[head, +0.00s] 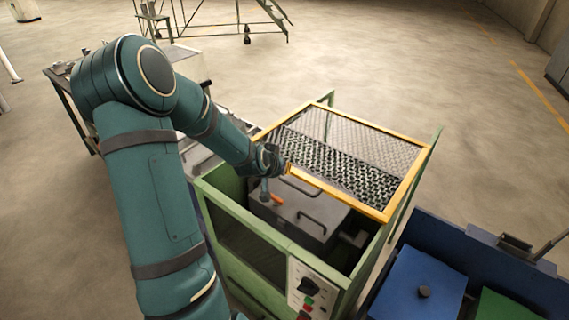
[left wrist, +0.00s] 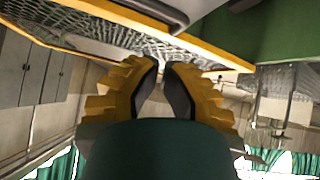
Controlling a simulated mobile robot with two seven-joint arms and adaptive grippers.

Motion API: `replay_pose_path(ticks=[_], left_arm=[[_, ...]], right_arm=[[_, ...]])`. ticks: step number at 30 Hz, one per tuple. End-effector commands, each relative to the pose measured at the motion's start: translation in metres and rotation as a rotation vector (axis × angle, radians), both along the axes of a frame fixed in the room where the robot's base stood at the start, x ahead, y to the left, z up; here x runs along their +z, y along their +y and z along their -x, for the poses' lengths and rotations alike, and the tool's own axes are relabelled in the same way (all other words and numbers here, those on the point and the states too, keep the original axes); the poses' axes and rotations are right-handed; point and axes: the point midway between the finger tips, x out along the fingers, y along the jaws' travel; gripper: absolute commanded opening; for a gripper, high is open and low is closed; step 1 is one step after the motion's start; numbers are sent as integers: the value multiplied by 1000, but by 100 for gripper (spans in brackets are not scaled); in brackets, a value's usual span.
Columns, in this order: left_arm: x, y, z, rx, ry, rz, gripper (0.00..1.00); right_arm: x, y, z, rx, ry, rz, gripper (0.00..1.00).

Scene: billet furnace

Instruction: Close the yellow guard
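The yellow guard (head: 340,191) is a yellow frame with wire mesh, above the back part of the green machine (head: 240,215). The front part of the machine is uncovered below it. My left gripper (head: 284,169) is at the left end of the guard's front bar. In the left wrist view, my left gripper (left wrist: 163,64) has its fingertips drawn nearly together, with nothing visible between them. The yellow guard bar (left wrist: 205,55) passes just beyond the tips; whether they touch it is unclear. My right gripper is not in view.
Inside the machine is a grey box with handles (head: 310,215) and an orange-handled tool (head: 277,199). A control panel (head: 312,290) is on the front. A blue bin (head: 420,285) stands at the right. Open floor (head: 480,120) lies behind.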

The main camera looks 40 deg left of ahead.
Motion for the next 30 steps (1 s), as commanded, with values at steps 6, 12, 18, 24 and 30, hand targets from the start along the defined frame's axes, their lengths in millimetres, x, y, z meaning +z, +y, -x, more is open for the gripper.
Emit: replay_pose_path(ticks=[6,12,18,24,30], left_arm=[[3,13,12,-100,93,-64,0],[-18,16,-5,-103,94,-63,0],[-43,23,-28,-102,93,-61,0],[-61,29,-45,-100,92,-62,0],[-68,32,-51,-99,91,-63,0]], right_arm=[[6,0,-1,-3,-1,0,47],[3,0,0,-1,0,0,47],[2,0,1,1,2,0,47],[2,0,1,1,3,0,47],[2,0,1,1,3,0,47]])
